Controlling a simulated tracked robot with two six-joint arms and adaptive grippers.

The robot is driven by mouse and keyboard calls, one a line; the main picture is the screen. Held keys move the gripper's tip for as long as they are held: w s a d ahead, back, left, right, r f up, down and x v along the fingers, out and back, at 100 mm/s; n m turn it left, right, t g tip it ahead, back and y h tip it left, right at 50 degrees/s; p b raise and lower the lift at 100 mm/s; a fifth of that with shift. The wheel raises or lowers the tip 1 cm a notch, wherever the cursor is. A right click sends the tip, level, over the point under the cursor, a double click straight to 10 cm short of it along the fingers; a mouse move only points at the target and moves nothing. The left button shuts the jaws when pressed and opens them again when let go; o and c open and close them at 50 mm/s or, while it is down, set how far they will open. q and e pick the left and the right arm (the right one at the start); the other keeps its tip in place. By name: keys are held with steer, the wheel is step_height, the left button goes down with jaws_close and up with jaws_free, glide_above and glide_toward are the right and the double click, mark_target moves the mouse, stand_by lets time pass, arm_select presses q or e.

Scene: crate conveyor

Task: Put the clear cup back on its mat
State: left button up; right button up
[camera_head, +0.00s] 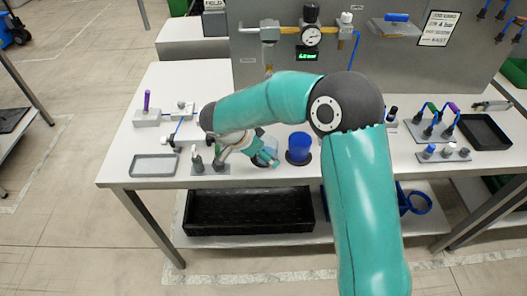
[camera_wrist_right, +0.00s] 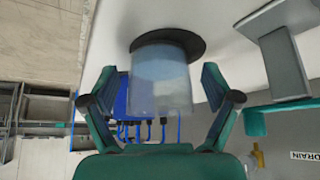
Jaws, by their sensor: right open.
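The clear cup (camera_head: 267,153) stands in the middle of the table in the head view, partly hidden by my right gripper (camera_head: 258,148). In the right wrist view, which is upside down, the clear cup (camera_wrist_right: 161,82) is between the two spread fingers of my right gripper (camera_wrist_right: 157,88), with room on both sides. Its base appears to rest on a round black mat (camera_wrist_right: 193,43), a bit off the mat's middle; exact contact is hard to tell. My left gripper is not in view.
A blue cup (camera_head: 300,146) on its own dark mat stands just right of the clear cup. A grey tray (camera_head: 153,165) lies at the left, and small fixtures (camera_head: 198,163) stand close to the gripper. A black crate (camera_head: 250,211) sits on the shelf below.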

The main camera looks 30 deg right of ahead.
steer(key=v, duration=1.2)
steer(key=shift+b, duration=0.45)
